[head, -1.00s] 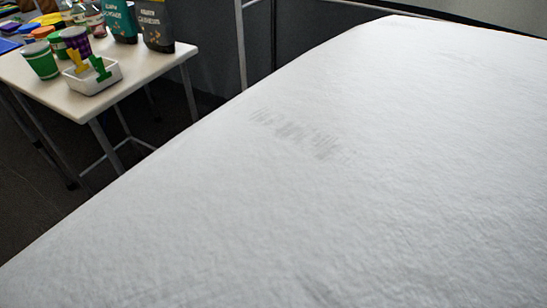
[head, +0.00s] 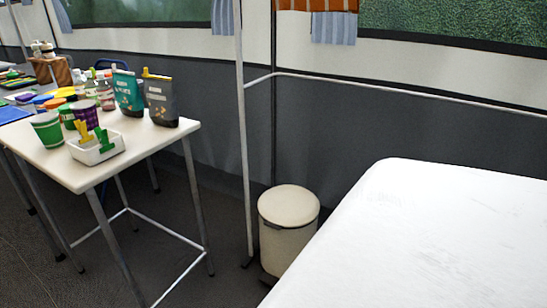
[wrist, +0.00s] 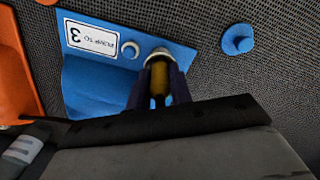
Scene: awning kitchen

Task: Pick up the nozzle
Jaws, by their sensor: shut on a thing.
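The nozzle (wrist: 160,78) shows in the wrist view as a small brass-coloured piece with a pale metal ring at its far end. My gripper (wrist: 158,90) has one dark finger on each side of it and is shut on it. The nozzle's near end is hidden low between the fingers. The nozzle is in front of or beside a blue holder (wrist: 88,85) with a white label; I cannot tell whether they touch. Neither the nozzle nor my gripper can be made out in the head view.
In the wrist view, a round blue knob (wrist: 238,39) is on the dark mesh and an orange piece (wrist: 18,75) is at left. The head view shows a crowded white table (head: 150,150), a lidded bin (head: 288,225) and a large white surface (head: 430,235).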

